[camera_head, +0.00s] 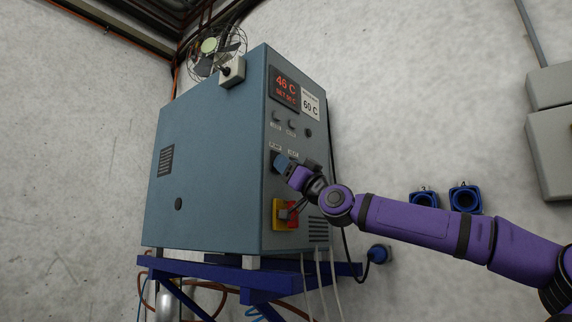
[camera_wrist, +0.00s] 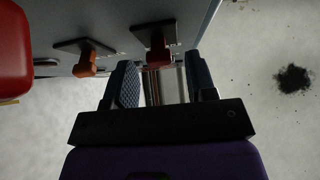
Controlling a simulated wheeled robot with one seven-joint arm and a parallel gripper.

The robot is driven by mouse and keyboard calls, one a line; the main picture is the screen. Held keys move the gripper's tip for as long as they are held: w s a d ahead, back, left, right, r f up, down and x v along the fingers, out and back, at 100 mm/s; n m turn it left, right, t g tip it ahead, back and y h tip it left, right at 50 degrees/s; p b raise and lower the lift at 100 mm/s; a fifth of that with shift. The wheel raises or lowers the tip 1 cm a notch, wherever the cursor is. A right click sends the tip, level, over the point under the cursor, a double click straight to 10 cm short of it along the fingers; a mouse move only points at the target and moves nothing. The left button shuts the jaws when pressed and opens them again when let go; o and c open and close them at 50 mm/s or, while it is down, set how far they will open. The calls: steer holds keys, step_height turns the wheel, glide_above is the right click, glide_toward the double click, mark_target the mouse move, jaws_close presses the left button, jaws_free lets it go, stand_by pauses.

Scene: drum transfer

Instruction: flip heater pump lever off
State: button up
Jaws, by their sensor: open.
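The blue-grey control cabinet (camera_head: 210,165) stands with its front panel facing right. My gripper (camera_head: 296,164) is at the middle of that panel and covers much of the lever area. In the wrist view, two red levers on dark plates show on the panel. One lever (camera_wrist: 158,52) is between and just ahead of my two open fingers, with a gap at each side. The other lever (camera_wrist: 86,60) is outside the left finger. The labels are too small to read, so I cannot tell which is the heater pump lever.
A yellow-and-red switch (camera_head: 285,214) is below my gripper. A display (camera_head: 285,88) is above. A red part (camera_wrist: 12,50) is at the wrist view's left edge. The cabinet rests on a blue stand (camera_head: 215,272). Blue sockets (camera_head: 466,198) and grey boxes (camera_head: 552,145) are on the right wall.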

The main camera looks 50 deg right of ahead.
steer(key=v, duration=0.9)
steer(key=shift+s, duration=0.2)
steer(key=shift+f, duration=0.1)
steer(key=s+a+f+n+g+y, duration=0.1)
steer(key=s+a+f+n+g, duration=0.1)
steer(key=a+f+g, duration=1)
steer(key=s+a+f+m+g+h, duration=0.1)
steer(key=s+a+f+g, duration=0.1)
steer(key=f, duration=0.5)
steer(key=s+a+f+m+g+h, duration=0.1)
steer(key=s+a+f+g, duration=0.2)
steer(key=f, duration=0.5)
steer(key=s+a+f+g, duration=0.2)
steer(key=a+f+g, duration=0.1)
steer(key=a+f, duration=0.3)
step_height(320, 180, down, 2)
steer(key=shift+s+a+f+m+g+h, duration=0.25)
steer(key=shift+s+m+g+h, duration=0.1)
steer(key=shift+m+g+h, duration=0.05)
steer(key=shift+c, duration=0.2)
